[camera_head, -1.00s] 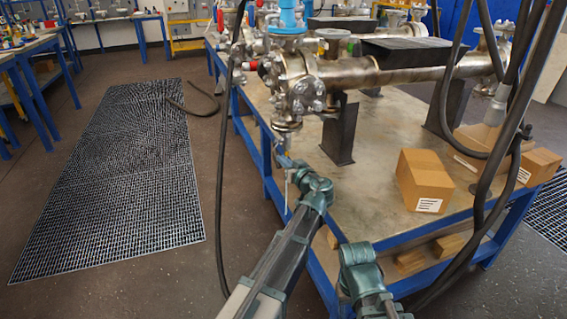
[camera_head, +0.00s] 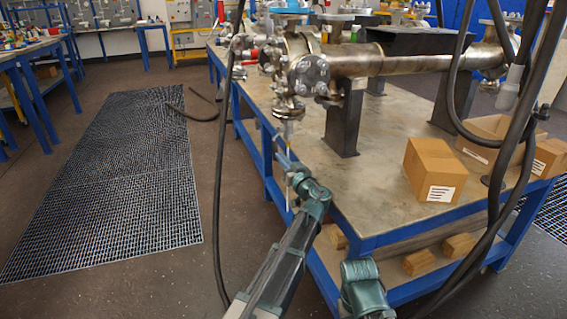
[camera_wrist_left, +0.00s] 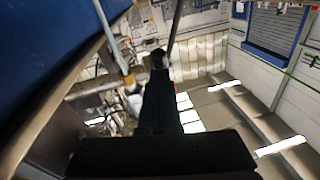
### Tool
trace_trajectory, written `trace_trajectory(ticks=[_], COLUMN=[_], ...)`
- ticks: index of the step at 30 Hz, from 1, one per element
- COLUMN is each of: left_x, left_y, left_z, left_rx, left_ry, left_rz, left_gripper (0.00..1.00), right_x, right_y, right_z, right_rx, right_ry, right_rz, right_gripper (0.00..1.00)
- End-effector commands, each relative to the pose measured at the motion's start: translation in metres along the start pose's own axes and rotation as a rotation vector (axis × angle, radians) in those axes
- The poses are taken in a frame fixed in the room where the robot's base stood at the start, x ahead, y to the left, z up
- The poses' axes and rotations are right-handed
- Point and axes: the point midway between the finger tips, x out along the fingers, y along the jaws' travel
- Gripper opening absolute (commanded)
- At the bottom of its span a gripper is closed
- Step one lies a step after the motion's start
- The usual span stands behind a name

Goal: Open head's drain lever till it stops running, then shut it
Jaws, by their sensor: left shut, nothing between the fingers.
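The metal flanged vessel (camera_head: 365,63) lies on its side above the table, its bolted head (camera_head: 309,72) at the left end. A short drain fitting (camera_head: 289,109) hangs under the head, with a thin pale outlet below it. I cannot make out the lever or any running liquid. My left gripper (camera_head: 284,154) is just below this drain, near the table's left edge; contact cannot be told. In the left wrist view the dark fingers (camera_wrist_left: 159,60) are together and empty, pointing up towards the pipework.
The blue-framed table (camera_head: 385,205) carries cardboard boxes (camera_head: 433,170) at the right. A dark support (camera_head: 345,125) stands under the vessel. Black hoses hang at the right and left of the table. A floor grating (camera_head: 105,190) lies to the left, with open floor beside it.

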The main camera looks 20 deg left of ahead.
Motion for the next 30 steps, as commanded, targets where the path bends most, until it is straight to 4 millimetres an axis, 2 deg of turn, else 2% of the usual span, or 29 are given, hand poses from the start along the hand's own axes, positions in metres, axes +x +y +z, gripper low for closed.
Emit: trace_trajectory(ticks=[3, 12, 30], left_x=[0.007, 0.020, 0.027], left_y=[0.003, 0.005, 0.006], left_z=[0.009, 0.016, 0.019], left_rx=[0.000, 0.000, -0.001], left_ry=[-0.001, -0.001, -0.002], left_rz=[-0.001, 0.000, -0.001], left_gripper=[0.00, 0.00, 0.00], right_x=[0.008, 0.015, 0.017], right_y=[-0.001, -0.002, -0.002], right_z=[-0.001, -0.001, -0.001], right_rx=[0.000, 0.000, 0.000], right_ry=[0.001, 0.001, 0.001], right_rz=[0.000, 0.000, 0.000], right_gripper=[0.50, 0.50, 0.50])
